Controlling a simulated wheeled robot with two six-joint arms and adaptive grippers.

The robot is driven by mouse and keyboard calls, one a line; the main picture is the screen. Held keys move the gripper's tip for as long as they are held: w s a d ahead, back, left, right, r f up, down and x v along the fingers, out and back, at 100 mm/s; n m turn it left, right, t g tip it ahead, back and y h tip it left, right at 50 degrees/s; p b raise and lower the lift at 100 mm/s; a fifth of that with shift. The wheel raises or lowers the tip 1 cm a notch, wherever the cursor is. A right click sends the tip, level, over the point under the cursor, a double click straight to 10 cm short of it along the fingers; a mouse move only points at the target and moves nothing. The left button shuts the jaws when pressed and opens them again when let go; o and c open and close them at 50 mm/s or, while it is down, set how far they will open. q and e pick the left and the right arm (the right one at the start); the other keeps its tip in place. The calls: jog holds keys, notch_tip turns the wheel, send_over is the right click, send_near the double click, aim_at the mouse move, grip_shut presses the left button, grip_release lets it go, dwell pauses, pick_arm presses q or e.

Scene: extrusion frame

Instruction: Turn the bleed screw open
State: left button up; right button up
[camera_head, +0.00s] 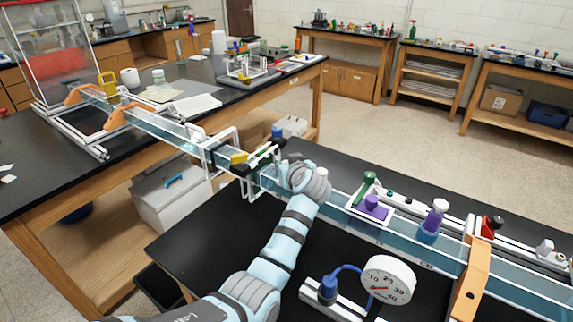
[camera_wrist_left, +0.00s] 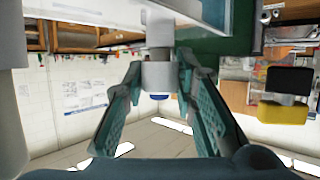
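My left gripper (camera_head: 288,165) is at the clear channel's near side, in the middle of the head view, its fingers largely hidden behind its wrist. In the left wrist view its two green fingers (camera_wrist_left: 159,75) stand apart, one on each side of a white cylindrical fitting (camera_wrist_left: 158,72) with a blue end. I cannot tell whether either finger touches it. No part is clearly identifiable as the bleed screw; this white fitting between the fingers may be it. My right gripper is not in view.
The clear channel (camera_head: 345,205) runs across both dark benches. A yellow block (camera_head: 239,158) sits left of the gripper. A purple fitting (camera_head: 372,208), a purple-topped bottle (camera_head: 435,218) and an orange bracket (camera_head: 470,280) are to the right. A round dial gauge (camera_head: 388,280) stands in front.

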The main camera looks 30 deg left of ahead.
pick_arm(q)
jog(key=o, duration=0.3)
jog(key=shift+r, duration=0.1)
jog(key=shift+d, duration=0.1)
jog(key=v, duration=0.7)
jog(key=shift+s+d+r, duration=0.1)
jog(key=shift+s+d, duration=0.05)
jog(key=shift+s, duration=0.05)
